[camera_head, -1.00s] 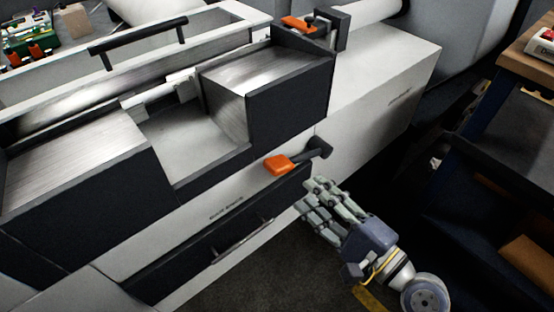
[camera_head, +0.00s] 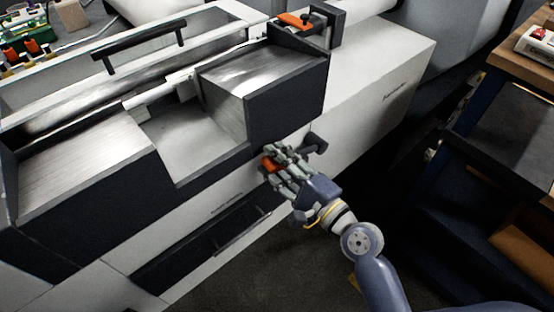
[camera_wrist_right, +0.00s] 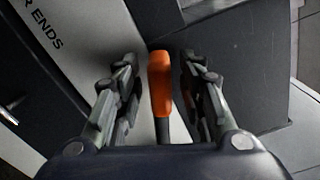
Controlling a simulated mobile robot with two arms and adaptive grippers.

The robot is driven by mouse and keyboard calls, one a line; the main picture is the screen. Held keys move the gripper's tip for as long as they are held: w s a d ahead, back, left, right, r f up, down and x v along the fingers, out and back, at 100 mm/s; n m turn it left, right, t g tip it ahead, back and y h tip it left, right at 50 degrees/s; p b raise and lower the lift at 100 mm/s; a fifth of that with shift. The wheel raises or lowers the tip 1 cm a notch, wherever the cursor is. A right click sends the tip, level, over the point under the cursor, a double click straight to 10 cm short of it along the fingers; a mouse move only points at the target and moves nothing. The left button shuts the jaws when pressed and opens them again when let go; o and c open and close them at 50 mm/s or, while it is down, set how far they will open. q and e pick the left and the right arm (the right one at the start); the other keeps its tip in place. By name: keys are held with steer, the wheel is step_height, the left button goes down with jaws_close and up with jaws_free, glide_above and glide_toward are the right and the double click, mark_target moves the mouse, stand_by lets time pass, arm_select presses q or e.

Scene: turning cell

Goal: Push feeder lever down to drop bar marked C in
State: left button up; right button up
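The feeder lever has an orange handle (camera_head: 267,163) on a dark pivot (camera_head: 317,142), low on the machine's front. My right gripper (camera_head: 278,161) is over the handle and partly hides it. In the right wrist view the orange handle (camera_wrist_right: 160,84) stands between the two rows of fingers (camera_wrist_right: 158,62), with a gap visible on both sides. The gripper is open around it. I see no bar that I can read as marked C. My left gripper is not in view.
The machine's open bay (camera_head: 195,140) lies left of the lever. Another orange handle (camera_head: 294,19) sits on top at the back. A drawer-like front with a bar handle (camera_head: 243,232) is below. A wooden-topped bench (camera_head: 515,62) stands at the right.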

steer(key=shift+c, duration=0.6)
jaws_close()
steer(key=shift+f, duration=0.15)
steer(key=shift+s+a+f+n+b, duration=0.1)
steer(key=shift+f+n+b, duration=0.2)
steer(key=shift+f+b, duration=0.1)
steer(key=shift+s+a+f+n+b, duration=0.1)
steer(key=shift+f+n+b, duration=0.2)
steer(key=shift+f+b, duration=0.1)
step_height(320, 180, down, 8)
steer(key=n+b, duration=0.5)
steer(key=n, duration=0.1)
steer(key=shift+r, duration=0.2)
